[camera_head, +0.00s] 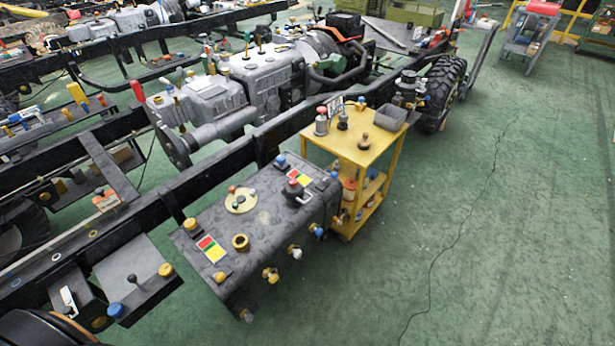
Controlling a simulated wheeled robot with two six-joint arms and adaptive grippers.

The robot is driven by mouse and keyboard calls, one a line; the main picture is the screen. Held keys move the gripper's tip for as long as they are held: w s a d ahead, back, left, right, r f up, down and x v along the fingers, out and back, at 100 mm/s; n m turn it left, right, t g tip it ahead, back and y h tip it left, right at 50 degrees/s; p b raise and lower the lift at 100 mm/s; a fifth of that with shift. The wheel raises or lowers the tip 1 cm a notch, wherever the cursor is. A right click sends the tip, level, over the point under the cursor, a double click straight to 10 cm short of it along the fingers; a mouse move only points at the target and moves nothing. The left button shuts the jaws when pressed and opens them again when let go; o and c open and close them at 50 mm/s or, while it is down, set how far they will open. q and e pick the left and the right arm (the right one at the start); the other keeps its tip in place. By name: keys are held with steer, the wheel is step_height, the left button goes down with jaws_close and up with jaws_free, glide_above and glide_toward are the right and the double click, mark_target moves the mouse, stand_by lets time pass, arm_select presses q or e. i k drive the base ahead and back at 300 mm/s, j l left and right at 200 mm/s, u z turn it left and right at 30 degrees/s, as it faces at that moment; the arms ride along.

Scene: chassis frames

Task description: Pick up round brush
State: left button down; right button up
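No gripper of mine shows in the head view. A yellow cart (330,143) stands right of centre, beside the black chassis frame. Several small items stand on its top. Among them are a small brown round piece (364,142) near the front right, a dark knobbed item (342,121) and a grey bottle with a red top (321,122). I cannot tell for sure which of these, if any, is the round brush; they are too small to make out.
A grey tray (391,117) sits at the cart's right corner. A dark tank (262,212) with coloured caps lies in front and left of the cart. A large tyre (441,92) stands behind it. The green floor (500,220) on the right is open, with a thin dark line across it.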

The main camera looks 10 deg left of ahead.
mark_target(364, 144)
steer(key=i+l+u, duration=0.1)
steer(key=i+u, duration=0.15)
steer(key=u, duration=0.2)
steer(key=i+l+u, duration=0.25)
steer(key=u, duration=0.15)
steer(key=i+l+u, duration=0.2)
steer(key=u, duration=0.25)
steer(key=l, duration=0.05)
